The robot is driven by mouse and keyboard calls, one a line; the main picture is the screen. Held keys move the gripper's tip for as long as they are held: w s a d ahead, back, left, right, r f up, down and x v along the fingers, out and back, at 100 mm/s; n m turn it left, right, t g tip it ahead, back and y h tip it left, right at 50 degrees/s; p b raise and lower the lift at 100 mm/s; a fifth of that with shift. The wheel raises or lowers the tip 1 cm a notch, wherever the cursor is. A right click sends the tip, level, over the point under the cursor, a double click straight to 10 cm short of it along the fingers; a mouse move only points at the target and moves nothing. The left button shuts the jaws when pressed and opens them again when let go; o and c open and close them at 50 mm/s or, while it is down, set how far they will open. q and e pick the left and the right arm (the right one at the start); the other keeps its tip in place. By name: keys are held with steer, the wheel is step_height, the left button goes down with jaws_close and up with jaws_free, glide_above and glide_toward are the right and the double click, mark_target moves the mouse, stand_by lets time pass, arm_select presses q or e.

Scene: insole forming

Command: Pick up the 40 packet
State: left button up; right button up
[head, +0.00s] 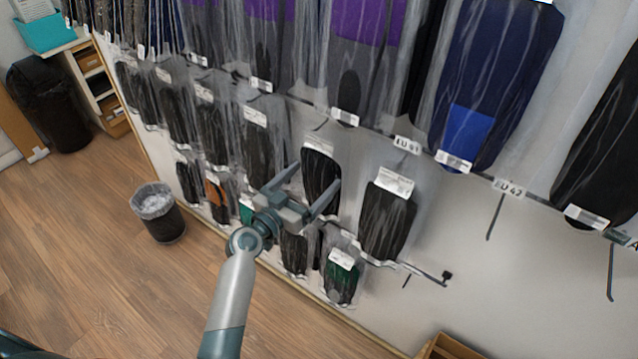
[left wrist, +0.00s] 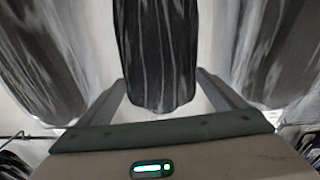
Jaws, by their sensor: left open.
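Black insole packets in clear bags hang in rows on a wall rack. A black packet (head: 318,168) with a white label at its top hangs where my left gripper (head: 316,184) is. The left gripper is open, and its two fingers stand on either side of this packet's lower part. In the left wrist view, the black packet (left wrist: 157,50) hangs between the spread fingers (left wrist: 163,96), with gaps at both sides. I cannot read a 40 on any packet. My right gripper is not in view.
Another black packet (head: 386,222) hangs close at the right, and one (head: 264,150) at the left. Shelf labels EU 41 (head: 407,145) and EU 42 (head: 508,188) show. Bare hooks (head: 496,216) stick out at the right. A waste bin (head: 160,214) stands on open floor.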

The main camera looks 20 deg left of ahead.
arm_select(q)
steer(key=c, duration=1.2)
steer(key=shift+r, duration=0.1)
steer(key=shift+r, duration=0.75)
steer(key=shift+b+v, duration=2.95)
steer(key=shift+v, duration=6.1)
